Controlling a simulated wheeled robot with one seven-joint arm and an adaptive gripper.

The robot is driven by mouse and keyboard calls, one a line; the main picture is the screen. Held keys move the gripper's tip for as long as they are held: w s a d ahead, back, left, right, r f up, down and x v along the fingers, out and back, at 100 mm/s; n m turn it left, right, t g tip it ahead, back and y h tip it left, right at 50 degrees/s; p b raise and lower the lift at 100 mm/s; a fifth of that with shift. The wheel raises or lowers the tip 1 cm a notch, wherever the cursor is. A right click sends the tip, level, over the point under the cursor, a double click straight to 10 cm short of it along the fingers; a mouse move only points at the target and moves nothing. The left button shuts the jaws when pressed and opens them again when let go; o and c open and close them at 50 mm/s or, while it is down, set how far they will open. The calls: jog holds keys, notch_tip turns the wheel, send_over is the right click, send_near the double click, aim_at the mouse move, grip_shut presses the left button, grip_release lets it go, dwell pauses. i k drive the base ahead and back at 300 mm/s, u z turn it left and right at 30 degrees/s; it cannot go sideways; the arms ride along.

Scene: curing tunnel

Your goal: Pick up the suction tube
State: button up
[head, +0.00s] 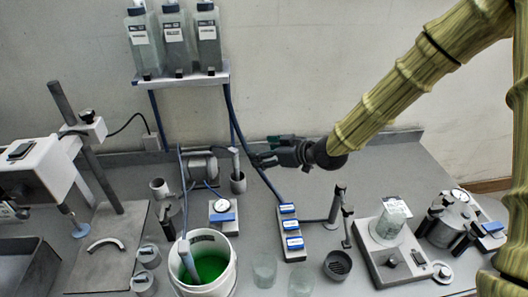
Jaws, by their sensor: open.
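A light grey upright tube (235,161), which looks like the suction tube, stands in a small dark cup (238,184) at the back middle of the bench. My gripper (258,160) is open, with its fingers pointing left toward the tube's upper part from the right. A small gap seems to lie between them, but depth is hard to judge. The tube's lower end is hidden inside the cup.
A white bucket (229,276) of green liquid stands in front, with a rod leaning in it. A bottle shelf (205,77) hangs behind. A blue-labelled block (293,246), glass beakers (264,269) and a hot plate (390,266) stand to the right.

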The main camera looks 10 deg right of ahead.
aim_at(184, 252)
jog(key=k, duration=1.5)
